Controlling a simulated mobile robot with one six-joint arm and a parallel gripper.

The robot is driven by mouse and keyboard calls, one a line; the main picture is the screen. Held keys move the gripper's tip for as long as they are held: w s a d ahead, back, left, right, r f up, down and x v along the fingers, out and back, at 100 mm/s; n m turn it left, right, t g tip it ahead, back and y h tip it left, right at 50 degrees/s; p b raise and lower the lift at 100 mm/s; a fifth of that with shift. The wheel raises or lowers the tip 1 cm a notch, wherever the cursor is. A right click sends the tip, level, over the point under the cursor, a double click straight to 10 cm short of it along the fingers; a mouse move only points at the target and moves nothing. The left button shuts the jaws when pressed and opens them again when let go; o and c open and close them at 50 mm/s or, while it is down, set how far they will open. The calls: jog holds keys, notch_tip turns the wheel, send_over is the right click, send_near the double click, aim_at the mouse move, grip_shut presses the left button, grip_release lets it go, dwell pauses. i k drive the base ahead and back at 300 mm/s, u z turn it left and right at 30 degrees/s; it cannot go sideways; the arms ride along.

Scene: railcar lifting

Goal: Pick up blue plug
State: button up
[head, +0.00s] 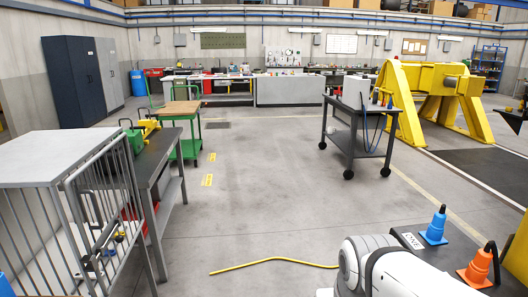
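A blue plug (434,229), cone-shaped with a dark top, stands upright at the lower right on a dark surface (462,250). An orange plug (476,269) with a black top and cable stands nearer, to its right. The white and grey part at the bottom centre-right looks like my own arm, left of both plugs. My gripper's fingers do not show, so their opening and any hold are hidden.
A grey barred cage (50,160) and a dark workbench (150,165) stand at left. A dark wheeled cart (352,138) and a yellow lifting frame (405,90) stand at back right. A yellow cable (275,261) lies on the otherwise open middle floor.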

aim_at(437, 223)
jog(key=u, duration=0.4)
jog(key=k, duration=1.35)
jog(key=u, duration=0.15)
jog(key=i, duration=0.7)
jog(key=z, duration=1.05)
jog(key=i, duration=1.05)
jog(key=z, duration=0.5)
